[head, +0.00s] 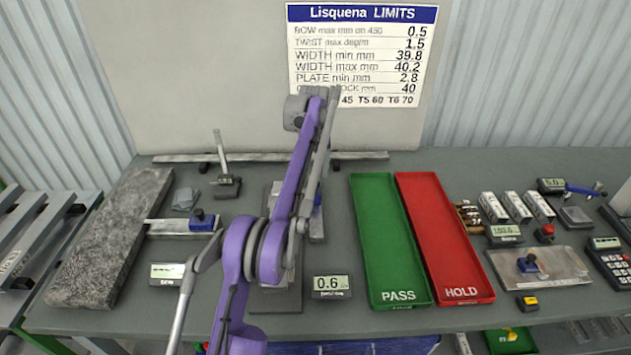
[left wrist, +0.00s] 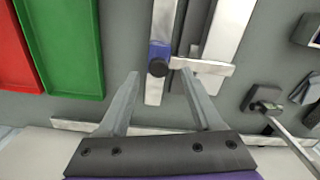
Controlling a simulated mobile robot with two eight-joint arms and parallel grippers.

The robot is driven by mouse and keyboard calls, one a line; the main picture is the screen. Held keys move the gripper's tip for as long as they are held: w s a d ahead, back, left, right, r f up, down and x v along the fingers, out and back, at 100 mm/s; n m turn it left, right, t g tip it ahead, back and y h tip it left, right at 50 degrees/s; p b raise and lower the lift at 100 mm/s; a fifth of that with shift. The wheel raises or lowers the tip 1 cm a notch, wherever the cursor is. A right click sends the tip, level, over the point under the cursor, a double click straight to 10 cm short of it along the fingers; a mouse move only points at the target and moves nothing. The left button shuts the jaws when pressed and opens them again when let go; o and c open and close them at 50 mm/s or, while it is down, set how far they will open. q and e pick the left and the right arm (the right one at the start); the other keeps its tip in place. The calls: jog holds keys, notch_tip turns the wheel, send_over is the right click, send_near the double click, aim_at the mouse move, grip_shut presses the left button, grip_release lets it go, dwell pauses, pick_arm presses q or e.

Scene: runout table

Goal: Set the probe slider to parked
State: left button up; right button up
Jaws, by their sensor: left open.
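My left gripper (left wrist: 160,74) is open. In the head view my purple arm hides most of the fixture (head: 276,299) and the gripper; only a bit of blue (head: 318,198) shows. My right gripper is out of view.
A green PASS tray (head: 388,240) and red HOLD tray (head: 440,225) lie right of the fixture. A 0.6 display (head: 331,286) stands in front. A steel rail (head: 360,155) runs behind.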

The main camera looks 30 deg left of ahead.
pick_arm(q)
jog(key=shift+w+f, duration=0.1)
jog(key=shift+f, duration=1.35)
jog(key=shift+c, duration=0.3)
grip_shut()
